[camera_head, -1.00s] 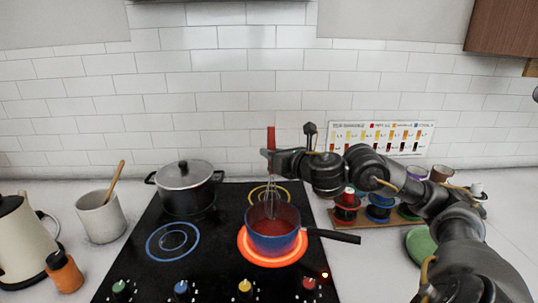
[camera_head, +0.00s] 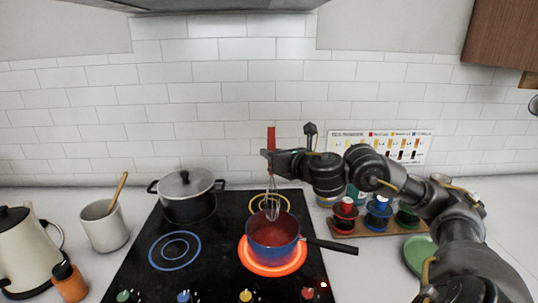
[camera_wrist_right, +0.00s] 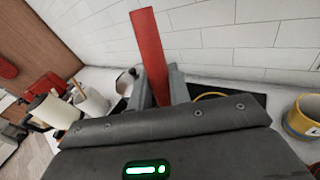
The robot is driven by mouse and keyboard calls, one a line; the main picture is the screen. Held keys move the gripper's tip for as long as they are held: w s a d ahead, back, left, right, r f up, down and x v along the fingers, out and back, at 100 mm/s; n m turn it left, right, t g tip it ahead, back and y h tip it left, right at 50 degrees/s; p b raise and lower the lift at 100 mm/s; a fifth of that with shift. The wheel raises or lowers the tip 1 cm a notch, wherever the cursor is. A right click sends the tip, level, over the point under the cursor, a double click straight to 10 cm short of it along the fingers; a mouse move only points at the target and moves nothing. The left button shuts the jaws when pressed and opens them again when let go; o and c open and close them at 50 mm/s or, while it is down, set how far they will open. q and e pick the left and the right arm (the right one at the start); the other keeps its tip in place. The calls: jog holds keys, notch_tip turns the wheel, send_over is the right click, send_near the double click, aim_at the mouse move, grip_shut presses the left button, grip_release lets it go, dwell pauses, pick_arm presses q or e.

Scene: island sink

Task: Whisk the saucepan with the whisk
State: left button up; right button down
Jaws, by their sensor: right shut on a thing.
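My right gripper (camera_head: 269,156) is shut on the whisk, whose red handle (camera_head: 271,137) sticks up above the jaws. In the right wrist view the red handle (camera_wrist_right: 149,50) stands between the fingers. The whisk's wire loops (camera_head: 272,200) hang down, with their lower end at the back part of the saucepan's opening. I cannot tell whether they touch the contents. The blue saucepan (camera_head: 272,248) holds red contents and sits on the glowing front right burner (camera_head: 243,262). Its black handle (camera_head: 332,246) points right. My left gripper is not in view.
A lidded dark pot (camera_head: 188,205) stands on the back left of the black cooktop (camera_head: 140,262). A utensil crock (camera_head: 104,228), orange-bodied bottle (camera_head: 69,284) and kettle (camera_head: 25,250) stand left. A wooden rack (camera_head: 372,228) with colored items and a green disc (camera_head: 420,256) lie right.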

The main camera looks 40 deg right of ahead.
aim_at(271, 135)
jog(key=shift+r, duration=0.1)
dwell(0.3)
notch_tip(271, 135, up, 5)
jog(key=p, duration=0.5)
